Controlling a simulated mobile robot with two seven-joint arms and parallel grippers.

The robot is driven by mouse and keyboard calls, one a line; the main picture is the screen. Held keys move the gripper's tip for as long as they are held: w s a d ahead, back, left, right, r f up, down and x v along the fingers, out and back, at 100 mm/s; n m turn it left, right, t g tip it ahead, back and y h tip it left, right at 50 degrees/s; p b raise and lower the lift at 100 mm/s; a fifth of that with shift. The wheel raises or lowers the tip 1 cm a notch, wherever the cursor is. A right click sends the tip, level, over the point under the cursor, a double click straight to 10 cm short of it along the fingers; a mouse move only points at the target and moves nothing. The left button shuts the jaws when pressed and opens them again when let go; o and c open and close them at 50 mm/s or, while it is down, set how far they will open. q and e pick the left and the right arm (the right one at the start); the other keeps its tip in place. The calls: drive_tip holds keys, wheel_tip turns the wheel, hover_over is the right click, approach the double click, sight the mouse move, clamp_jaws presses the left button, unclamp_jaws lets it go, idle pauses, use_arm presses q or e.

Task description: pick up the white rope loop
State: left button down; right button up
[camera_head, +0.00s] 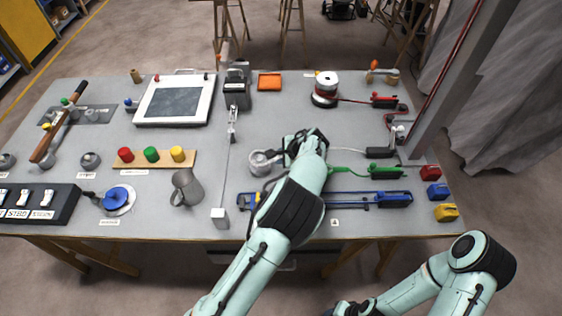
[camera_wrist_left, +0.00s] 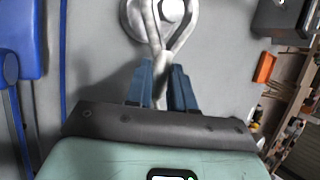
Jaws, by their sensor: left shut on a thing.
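The white rope loop (camera_head: 266,169) lies around a round metal post (camera_head: 260,158) near the middle of the bench. In the left wrist view the loop (camera_wrist_left: 180,40) passes around the post (camera_wrist_left: 172,10) at the top, and its two strands come together between my fingers. My left gripper (camera_head: 281,159) is shut on the rope just right of the post; its blue fingers (camera_wrist_left: 161,84) show on either side of it in the wrist view. My right gripper (camera_head: 346,309) is low at the bottom edge, away from the bench, and its fingers are not clear.
A grey mug (camera_head: 186,188) and a white block (camera_head: 220,218) stand left of my left arm. A blue bar tool (camera_head: 360,200) and a green clamp (camera_head: 382,171) lie to the right. A grey upright post (camera_head: 442,90) rises at the bench's right side.

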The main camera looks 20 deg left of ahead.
use_arm(q)
wheel_tip(320, 180, up, 16)
drive_tip(key=p, duration=0.1)
drive_tip(key=shift+r, duration=0.25)
use_arm(e)
drive_tip(key=shift+w+r, duration=1)
drive_tip(key=shift+r, duration=0.05)
